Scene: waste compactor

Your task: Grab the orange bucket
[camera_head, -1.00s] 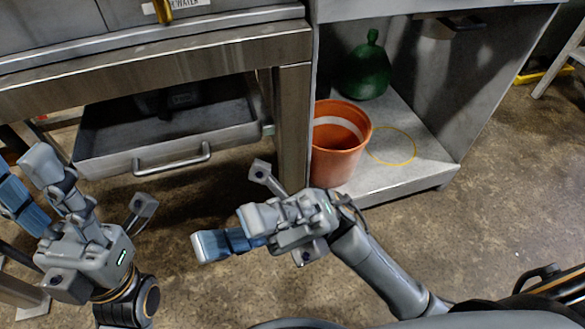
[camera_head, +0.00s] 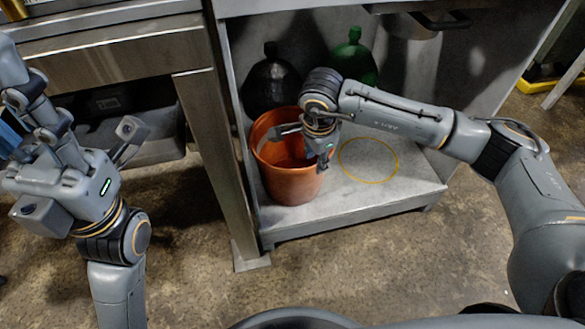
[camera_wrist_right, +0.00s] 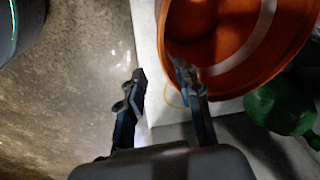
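The orange bucket (camera_head: 292,185) stands upright on the low grey shelf in the head view. It also shows in the right wrist view (camera_wrist_right: 225,45), where its rim fills the upper right. My right gripper (camera_head: 305,145) is at the bucket's right rim. In the right wrist view my right gripper (camera_wrist_right: 160,72) is open, with one finger overlapping the bucket's opening and the other outside its wall. I cannot tell whether either finger touches it. My left gripper (camera_head: 72,142) is open and empty at the left, away from the bucket.
A black bottle (camera_head: 270,82) and a green bottle (camera_head: 354,58) stand behind the bucket. A yellow ring (camera_head: 368,160) marks bare shelf (camera_head: 400,185) to its right. A metal post (camera_head: 218,150) stands close on the bucket's left. The floor in front is clear.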

